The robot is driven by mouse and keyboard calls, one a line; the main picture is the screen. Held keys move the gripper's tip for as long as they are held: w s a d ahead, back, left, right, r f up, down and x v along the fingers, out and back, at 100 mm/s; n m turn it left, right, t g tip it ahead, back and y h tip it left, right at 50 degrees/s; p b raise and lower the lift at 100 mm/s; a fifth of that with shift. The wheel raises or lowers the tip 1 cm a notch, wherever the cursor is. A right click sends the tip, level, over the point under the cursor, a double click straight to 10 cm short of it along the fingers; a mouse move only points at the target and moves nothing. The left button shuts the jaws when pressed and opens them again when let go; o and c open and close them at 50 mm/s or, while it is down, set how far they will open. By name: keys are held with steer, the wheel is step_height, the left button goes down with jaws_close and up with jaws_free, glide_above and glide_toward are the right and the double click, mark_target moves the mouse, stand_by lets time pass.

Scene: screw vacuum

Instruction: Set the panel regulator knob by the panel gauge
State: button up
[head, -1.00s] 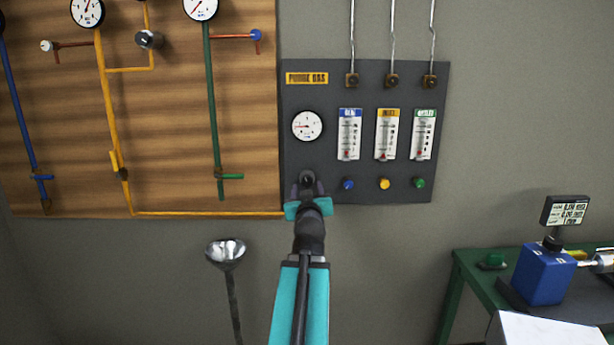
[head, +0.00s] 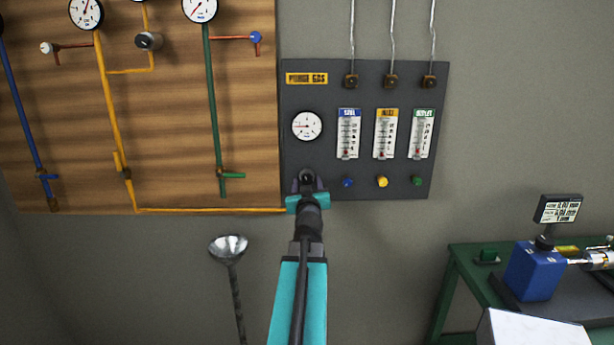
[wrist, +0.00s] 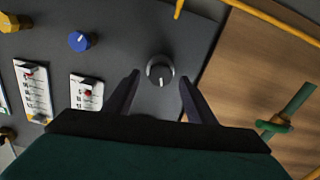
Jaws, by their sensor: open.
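The dark grey panel (head: 362,85) hangs on the wall with a round white panel gauge (head: 307,126) at its left; its needle points roughly left. The black regulator knob (wrist: 160,71) has a white pointer mark and sits below the gauge; in the head view my gripper largely covers it. My gripper (head: 307,182) is in front of the knob. In the wrist view my open gripper (wrist: 158,82) has one dark finger on each side of the knob, with a gap on both sides. The gauge is not visible in the wrist view.
Three flowmeters (head: 348,133) and blue, yellow (head: 383,182) and green knobs lie right of the regulator knob. A wooden board (head: 170,150) with coloured pipes adjoins the panel at left. A metal funnel (head: 229,248) stands below it. A green bench (head: 470,270) stands at right.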

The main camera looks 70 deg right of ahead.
mark_target(309, 180)
steer(key=shift+p+x, duration=0.3)
steer(key=shift+x, duration=1.95)
steer(key=shift+c, duration=0.4)
steer(key=c, duration=1)
steer(key=shift+o, duration=0.2)
steer(key=shift+m, duration=0.4)
steer(key=m, duration=0.5)
steer(key=shift+s+m+b, duration=0.1)
steer(key=shift+m+b, duration=0.2)
steer(key=shift+b, duration=0.1)
steer(key=m, duration=0.6)
steer(key=shift+s+d+f+m, duration=0.1)
steer(key=shift+m, duration=0.2)
